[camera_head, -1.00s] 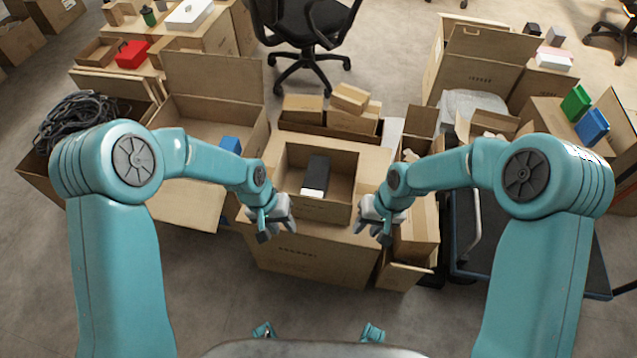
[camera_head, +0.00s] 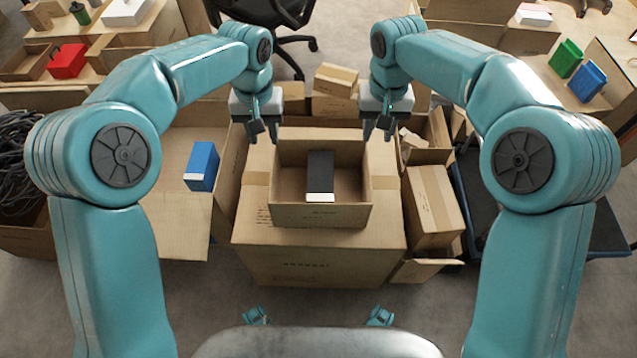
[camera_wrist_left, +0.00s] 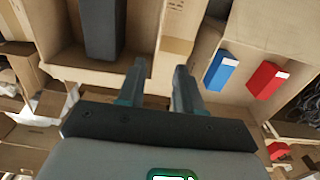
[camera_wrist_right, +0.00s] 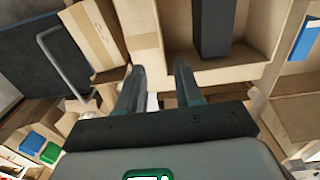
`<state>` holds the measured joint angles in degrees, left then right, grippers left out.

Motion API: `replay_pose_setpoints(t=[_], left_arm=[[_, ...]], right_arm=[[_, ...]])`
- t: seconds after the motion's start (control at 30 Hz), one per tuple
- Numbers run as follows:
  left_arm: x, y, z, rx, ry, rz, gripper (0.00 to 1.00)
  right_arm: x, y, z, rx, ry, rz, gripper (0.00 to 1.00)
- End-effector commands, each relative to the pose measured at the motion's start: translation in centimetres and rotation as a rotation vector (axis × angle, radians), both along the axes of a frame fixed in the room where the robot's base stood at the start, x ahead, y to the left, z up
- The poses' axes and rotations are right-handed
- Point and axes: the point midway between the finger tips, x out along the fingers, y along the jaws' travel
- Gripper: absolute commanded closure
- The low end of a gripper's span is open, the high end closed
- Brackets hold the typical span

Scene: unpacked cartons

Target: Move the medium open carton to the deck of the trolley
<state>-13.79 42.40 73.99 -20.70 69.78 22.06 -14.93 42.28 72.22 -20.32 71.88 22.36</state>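The medium open carton (camera_head: 325,216) stands upright on a larger closed carton (camera_head: 310,268) in the head view. A black box with a white end (camera_head: 320,172) lies inside it. My left gripper (camera_head: 265,135) is open near the carton's far left corner. My right gripper (camera_head: 378,130) is open near its far right corner. Both wrist views show the fingers apart and empty, close to the carton's side walls; I cannot tell whether they touch. The trolley's dark deck (camera_head: 474,185) is at the right, partly hidden by my right arm; it also shows in the right wrist view (camera_wrist_right: 48,62).
A taped carton (camera_head: 432,205) and open flaps stand between the large carton and the trolley. An open carton with a blue box (camera_head: 201,166) is at the left. Small cartons (camera_head: 335,80) sit behind. A grey handle (camera_wrist_right: 62,62) rises by the trolley deck.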

Motion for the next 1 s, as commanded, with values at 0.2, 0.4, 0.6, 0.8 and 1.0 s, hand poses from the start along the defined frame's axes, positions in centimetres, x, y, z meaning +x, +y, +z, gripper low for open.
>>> replay_pose_setpoints(t=[0.2, 0.4, 0.6, 0.8, 1.0], left_arm=[[-0.4, -0.3, 0.1, 0.003, 0.001, 0.003, 0.65], [-0.5, -0.5, -0.4, 0.003, 0.002, 0.003, 0.65], [-0.4, -0.5, -3.3, 0.003, 0.005, 0.001, 0.65], [-0.3, -0.4, -7.3, 0.003, 0.005, 0.000, 0.65], [-0.2, -0.3, -11.3, 0.002, 0.005, 0.000, 0.65]], right_arm=[[-0.3, -0.3, 0.1, -0.003, 0.002, 0.003, 0.65], [-0.4, -0.6, -0.4, -0.003, 0.003, 0.002, 0.65], [-0.4, -0.6, -3.3, -0.004, 0.006, 0.002, 0.65], [-0.3, -0.5, -7.3, -0.003, 0.006, -0.001, 0.65], [-0.2, -0.4, -11.3, -0.002, 0.006, -0.001, 0.65]])
